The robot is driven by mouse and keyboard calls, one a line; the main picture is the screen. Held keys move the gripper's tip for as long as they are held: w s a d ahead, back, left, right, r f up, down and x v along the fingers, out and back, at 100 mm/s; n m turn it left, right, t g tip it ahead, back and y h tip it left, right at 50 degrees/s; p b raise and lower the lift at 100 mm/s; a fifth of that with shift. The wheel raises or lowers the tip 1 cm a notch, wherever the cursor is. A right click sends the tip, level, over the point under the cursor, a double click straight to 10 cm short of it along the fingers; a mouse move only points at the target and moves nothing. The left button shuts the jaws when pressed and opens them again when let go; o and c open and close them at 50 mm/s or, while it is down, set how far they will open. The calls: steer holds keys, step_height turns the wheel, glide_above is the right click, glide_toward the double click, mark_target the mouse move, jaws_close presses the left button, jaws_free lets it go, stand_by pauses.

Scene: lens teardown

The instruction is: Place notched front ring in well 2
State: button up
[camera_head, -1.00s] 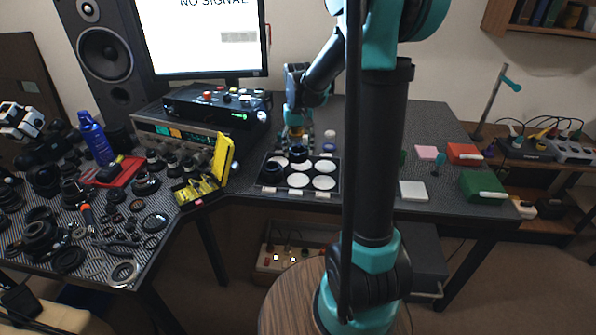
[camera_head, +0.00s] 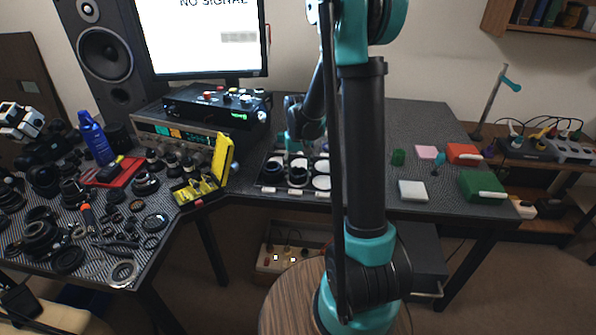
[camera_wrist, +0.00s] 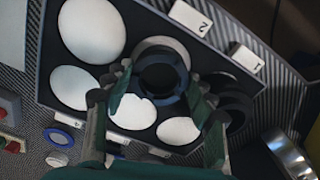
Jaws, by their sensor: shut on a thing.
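My gripper (camera_wrist: 160,95) is shut on the notched front ring (camera_wrist: 162,78), a dark ring held between its fingertips. In the wrist view the ring is over well 2 (camera_wrist: 163,43), whose pale floor shows beyond the ring's far edge, below the label "2" (camera_wrist: 191,17). I cannot tell whether the ring touches the well floor. In the head view the ring (camera_head: 298,176) appears at the front middle of the dark tray (camera_head: 283,191), below my gripper (camera_head: 299,152). Its notches are too small to make out.
Well 1, by the label "1" (camera_wrist: 246,58), holds another dark part (camera_wrist: 231,101). The other visible wells look empty. A yellow open case (camera_head: 222,157) stands left of the tray.

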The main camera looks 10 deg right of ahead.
steer(key=shift+f, duration=0.1)
steer(key=o, duration=1.6)
steer(key=shift+c, duration=0.2)
step_height(320, 180, up, 12)
steer(key=s+d+f+t, duration=0.2)
steer(key=s+f, duration=0.2)
steer(key=s, duration=0.7)
steer(key=s+d+f+t, duration=0.2)
steer(key=s+f, duration=0.2)
steer(key=s, duration=0.7)
